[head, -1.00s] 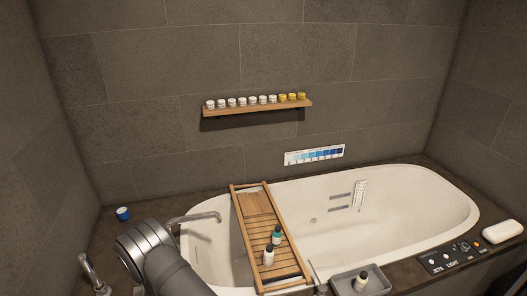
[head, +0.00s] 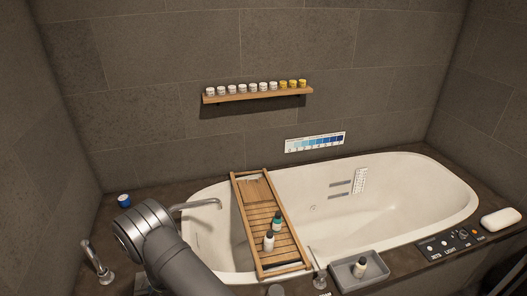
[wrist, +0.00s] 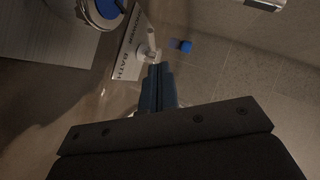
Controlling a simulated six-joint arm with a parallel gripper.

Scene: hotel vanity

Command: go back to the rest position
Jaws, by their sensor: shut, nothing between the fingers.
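My gripper (wrist: 158,72) shows in the wrist view with its dark fingers together, shut and empty. A white label plate with dark lettering (wrist: 127,60) lies just beyond the fingertips, with a small white piece near it. A blue object (wrist: 181,45) sits a little farther off. In the head view my arm rises at the lower left, in front of the tub's left end; the gripper itself is not visible there.
A wooden tray (head: 247,222) spans the white bathtub (head: 430,182) and holds two bottles. A grey tray (head: 340,275) with a bottle is at the front rim. A blue-capped jar (head: 124,200) and a faucet (head: 196,205) are at left. A shelf (head: 258,95) holds several jars.

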